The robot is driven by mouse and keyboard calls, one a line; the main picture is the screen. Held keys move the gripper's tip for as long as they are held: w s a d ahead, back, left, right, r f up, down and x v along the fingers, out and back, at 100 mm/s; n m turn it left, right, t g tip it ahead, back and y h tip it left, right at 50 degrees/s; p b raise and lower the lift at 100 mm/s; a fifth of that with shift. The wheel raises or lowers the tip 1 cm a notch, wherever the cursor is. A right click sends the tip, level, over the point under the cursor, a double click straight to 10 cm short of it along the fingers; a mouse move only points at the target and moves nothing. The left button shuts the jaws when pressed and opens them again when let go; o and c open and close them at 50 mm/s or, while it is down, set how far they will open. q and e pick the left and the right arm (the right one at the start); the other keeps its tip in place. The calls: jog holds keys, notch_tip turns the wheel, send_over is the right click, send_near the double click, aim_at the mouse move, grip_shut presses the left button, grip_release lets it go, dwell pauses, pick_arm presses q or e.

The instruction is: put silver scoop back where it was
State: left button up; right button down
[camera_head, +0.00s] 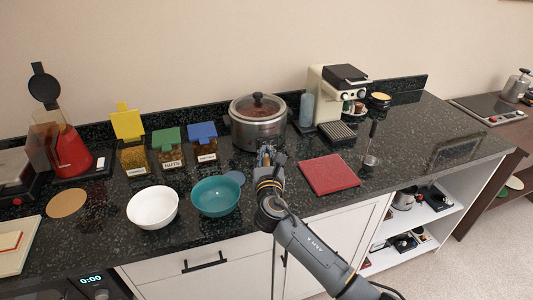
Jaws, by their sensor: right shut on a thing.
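My right gripper (266,156) is above the counter's front part, between the teal bowl and the red board, in front of the steel cooker. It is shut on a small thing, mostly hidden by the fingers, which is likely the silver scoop. Three clear jars with yellow (134,158), green (168,150) and blue (203,147) raised lids stand in a row to its left. The green-lidded jar is labelled NUTS. A silver cup-like piece with a tall dark handle (372,147) stands to the right. My left gripper is not in view.
A white bowl (153,207) and a teal bowl (216,196) stand near the front edge. The steel cooker (258,129) and a coffee machine (335,93) stand behind. A red board (329,174) lies right of my gripper. The counter's right part (425,134) is mostly free.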

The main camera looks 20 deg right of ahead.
jog(key=c, duration=1.3)
grip_release()
jog(key=shift+c, duration=0.2)
jog(key=shift+s+a, duration=0.1)
jog(key=shift+s, duration=0.3)
jog(key=b+v, duration=0.1)
jog(key=v, duration=1)
jog(key=shift+s+a, duration=0.1)
